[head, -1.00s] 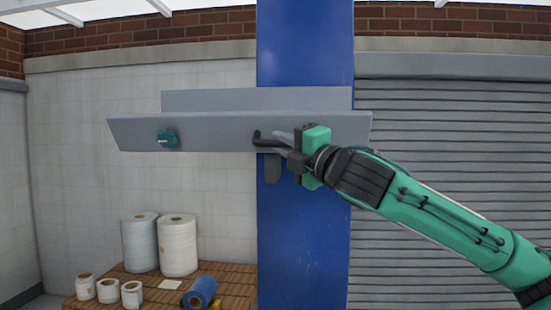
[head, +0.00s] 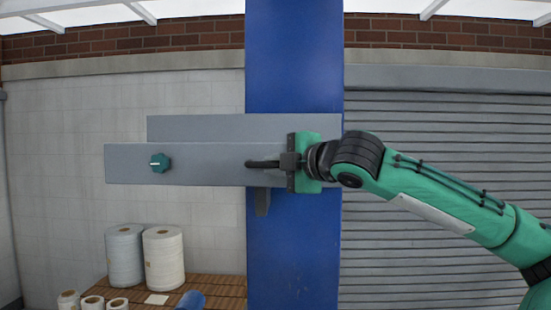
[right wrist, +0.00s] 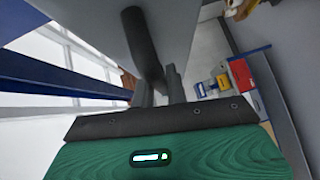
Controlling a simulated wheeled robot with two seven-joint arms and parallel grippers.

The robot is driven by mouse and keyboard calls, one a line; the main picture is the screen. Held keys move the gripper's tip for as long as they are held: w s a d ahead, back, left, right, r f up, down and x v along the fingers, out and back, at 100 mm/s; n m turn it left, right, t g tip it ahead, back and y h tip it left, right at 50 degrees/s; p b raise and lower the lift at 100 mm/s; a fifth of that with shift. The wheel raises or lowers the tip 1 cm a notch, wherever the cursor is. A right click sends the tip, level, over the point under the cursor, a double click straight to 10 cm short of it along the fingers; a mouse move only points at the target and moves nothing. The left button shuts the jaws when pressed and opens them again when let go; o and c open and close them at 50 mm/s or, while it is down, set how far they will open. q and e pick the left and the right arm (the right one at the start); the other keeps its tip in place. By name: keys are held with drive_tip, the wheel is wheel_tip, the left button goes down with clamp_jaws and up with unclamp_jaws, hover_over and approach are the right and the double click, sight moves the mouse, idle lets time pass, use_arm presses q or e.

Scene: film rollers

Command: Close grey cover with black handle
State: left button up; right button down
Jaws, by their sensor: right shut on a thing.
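The grey cover (head: 205,173) is a long flat panel in front of the blue column, its face toward me in the head view. A green knob (head: 160,162) sits on its left part. The black handle (head: 262,164) is on its right part, and it also shows in the right wrist view (right wrist: 142,45). My right gripper (head: 283,162) is at the handle, with its fingers shut on it. In the right wrist view the fingers (right wrist: 160,90) are around the handle's lower end. My left gripper is not in view.
A grey back panel (head: 200,127) stands behind the cover, against the blue column (head: 292,60). Large film rolls (head: 163,257) and several small rolls stand on a wooden surface (head: 215,288) at lower left. A grey shutter (head: 440,130) is behind my right arm.

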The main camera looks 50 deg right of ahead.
drive_tip(key=shift+r, duration=0.1)
idle(0.3)
drive_tip(key=c, duration=1.4)
unclamp_jaws()
drive_tip(key=shift+d, duration=0.15)
drive_tip(key=shift+s+b, duration=0.45)
drive_tip(key=s+a+r+b, duration=0.1)
drive_tip(key=s+b, duration=0.5)
drive_tip(key=s, duration=0.6)
drive_tip(key=shift+s+r, duration=0.35)
